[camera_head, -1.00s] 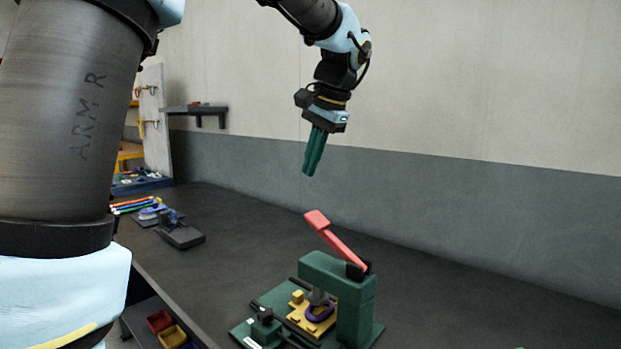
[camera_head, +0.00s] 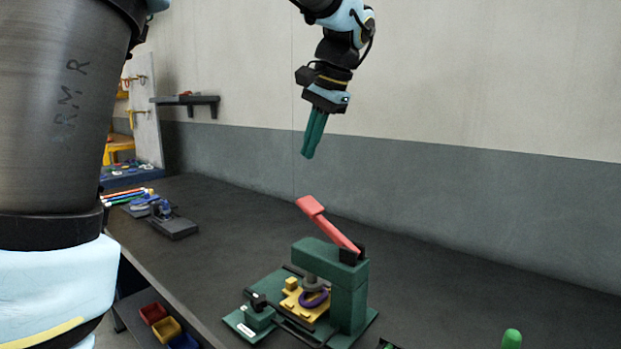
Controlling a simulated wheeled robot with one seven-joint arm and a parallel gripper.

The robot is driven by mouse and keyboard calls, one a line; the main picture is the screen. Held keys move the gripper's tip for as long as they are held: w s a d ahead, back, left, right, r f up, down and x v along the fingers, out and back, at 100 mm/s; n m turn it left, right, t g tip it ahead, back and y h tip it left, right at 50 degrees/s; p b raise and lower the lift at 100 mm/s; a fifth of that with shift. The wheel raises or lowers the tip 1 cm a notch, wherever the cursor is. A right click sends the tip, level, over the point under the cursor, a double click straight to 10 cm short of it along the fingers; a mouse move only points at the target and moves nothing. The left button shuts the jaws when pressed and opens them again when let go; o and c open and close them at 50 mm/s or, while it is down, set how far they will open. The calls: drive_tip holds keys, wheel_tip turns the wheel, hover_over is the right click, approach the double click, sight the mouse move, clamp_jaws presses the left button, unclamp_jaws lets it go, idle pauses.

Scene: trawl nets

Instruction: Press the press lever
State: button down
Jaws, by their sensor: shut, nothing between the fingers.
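The press lever (camera_head: 328,224) is a red bar with a wide flat end. It slopes up to the left from a black pivot on top of the green press (camera_head: 349,288). Under the press head, a yellow fixture (camera_head: 305,306) holds a purple ring (camera_head: 314,298). My gripper (camera_head: 307,156) points down, with its green fingers shut and empty. In the picture it is above the raised end of the lever, with a clear gap between them.
A dark device (camera_head: 174,227) and several coloured sticks (camera_head: 127,196) lie at the left of the dark bench (camera_head: 235,215). Red (camera_head: 153,313) and yellow (camera_head: 167,328) bins sit below its front edge. A green rounded object (camera_head: 512,339) shows at the lower right. A wall stands behind the bench.

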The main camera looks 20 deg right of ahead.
sight(310, 203)
drive_tip(key=s+d+r+t+b, duration=0.1)
drive_tip(key=s+d+r+b, duration=0.2)
drive_tip(key=s+b, duration=0.4)
drive_tip(key=shift+s+d+y+b, duration=0.3)
drive_tip(key=shift+d+y+b, duration=0.1)
drive_tip(key=shift+b, duration=0.6)
drive_tip(key=x, duration=1.4)
drive_tip(key=shift+w, duration=0.1)
